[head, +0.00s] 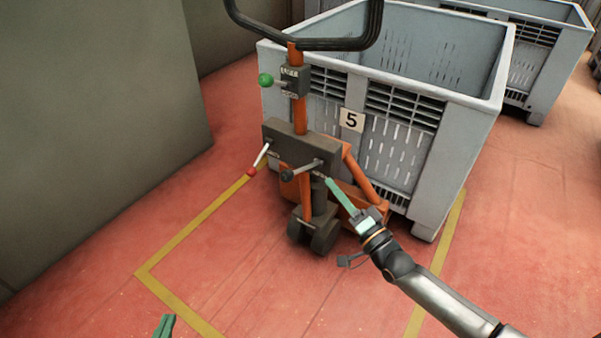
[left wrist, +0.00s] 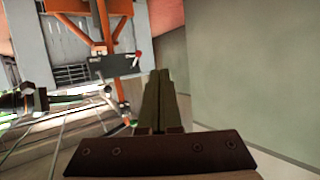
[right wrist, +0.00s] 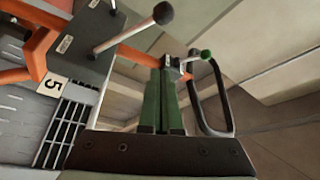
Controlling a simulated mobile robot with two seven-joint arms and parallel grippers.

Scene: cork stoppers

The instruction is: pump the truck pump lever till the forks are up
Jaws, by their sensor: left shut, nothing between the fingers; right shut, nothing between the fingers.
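The truck has an orange mast (head: 299,110), a black loop handle (head: 310,43) and a dark box (head: 300,150). A dark-knobbed lever (head: 302,170) sticks out of the box; a red-knobbed lever (head: 260,158) is on its left, and a green-knobbed lever (head: 268,80) is higher up. The forks are hidden by the crate. My right gripper (head: 330,182) is shut and empty, just right of the dark knob, which also shows in the right wrist view (right wrist: 163,13). My left gripper (head: 165,322) is shut and empty, away from the truck.
A grey crate (head: 450,120) marked 5 stands behind the mast. Another crate (head: 550,50) is behind it. A grey-green wall or cabinet (head: 90,130) fills the left. The red floor (head: 240,260) with yellow lines (head: 185,233) is clear in front.

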